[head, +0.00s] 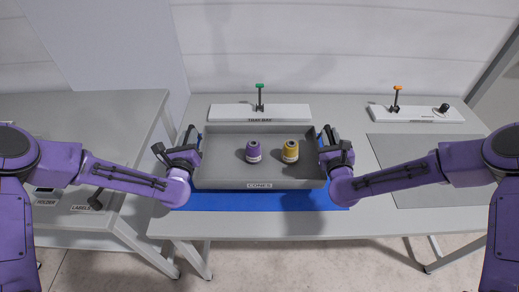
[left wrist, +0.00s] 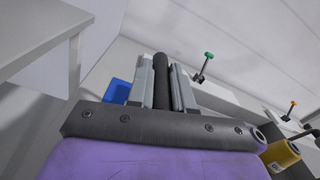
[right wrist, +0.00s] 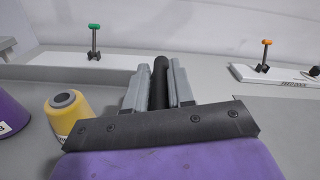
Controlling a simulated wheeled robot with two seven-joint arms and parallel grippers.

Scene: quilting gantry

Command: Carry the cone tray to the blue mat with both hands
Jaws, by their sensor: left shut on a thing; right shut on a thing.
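The grey cone tray (head: 225,178), labelled CONES, is held level between my two grippers. A purple cone (head: 253,152) and a yellow cone (head: 290,152) stand upright in it. My left gripper (head: 190,150) is shut on the tray's left handle, a dark bar (left wrist: 161,80) between its fingers in the left wrist view. My right gripper (head: 328,150) is shut on the right handle (right wrist: 159,82). The blue mat (head: 260,201) shows below the tray's front edge; the tray hides the rest. Whether the tray touches the mat I cannot tell.
A white panel (head: 225,112) with a green-topped lever (head: 260,92) stands behind the tray. Another panel (head: 430,115) with an orange-topped lever (head: 397,95) is at back right. A grey pad (head: 430,185) lies right. A separate table (head: 70,115) stands left.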

